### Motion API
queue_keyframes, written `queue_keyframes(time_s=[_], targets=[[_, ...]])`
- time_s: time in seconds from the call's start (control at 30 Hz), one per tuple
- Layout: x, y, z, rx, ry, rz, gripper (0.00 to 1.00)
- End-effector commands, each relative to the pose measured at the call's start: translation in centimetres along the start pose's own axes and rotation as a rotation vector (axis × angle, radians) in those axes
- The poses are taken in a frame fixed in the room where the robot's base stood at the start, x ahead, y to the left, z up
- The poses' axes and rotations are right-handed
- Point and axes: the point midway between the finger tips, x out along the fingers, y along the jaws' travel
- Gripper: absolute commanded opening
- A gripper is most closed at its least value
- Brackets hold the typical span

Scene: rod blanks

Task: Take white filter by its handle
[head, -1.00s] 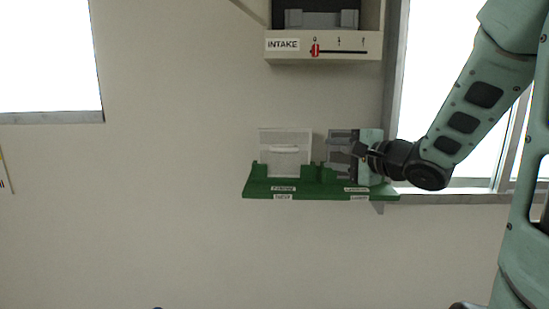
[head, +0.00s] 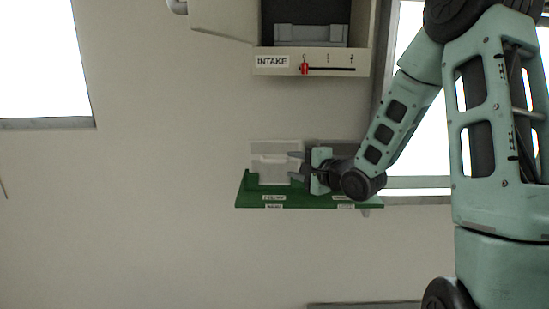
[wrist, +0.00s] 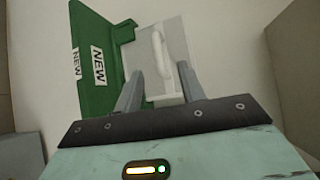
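The white filter (head: 268,150) stands upright in the left part of the green shelf holder (head: 244,200). It shows in the wrist view as a pale plate (wrist: 178,40) with a raised white handle (wrist: 158,48). My gripper (head: 294,166) is at the filter's right side in the head view, its two fingers spread. In the wrist view my gripper (wrist: 160,80) is open and empty, with the handle ahead of and between the fingertips. I cannot tell whether a finger touches the filter. The grey filter (head: 322,147) in the right part is mostly hidden behind my gripper and arm.
The green holder carries "NEW" labels (wrist: 98,67) in the wrist view. Above it, a cream intake box (head: 330,62) has a red slider (head: 304,69) at the left end of its slot. A window is at the right. The wall left of the holder is clear.

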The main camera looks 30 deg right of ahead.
Motion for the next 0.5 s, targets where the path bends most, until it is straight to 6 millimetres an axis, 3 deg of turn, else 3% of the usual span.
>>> queue_keyframes(time_s=[0.1,0.33,0.5], targets=[[1.6,-0.1,0.1,0.002,-0.002,0.000,0.40],[3.0,-0.1,0.0,0.002,-0.001,0.000,0.40],[4.9,-0.1,0.1,0.003,-0.003,0.001,0.40]])
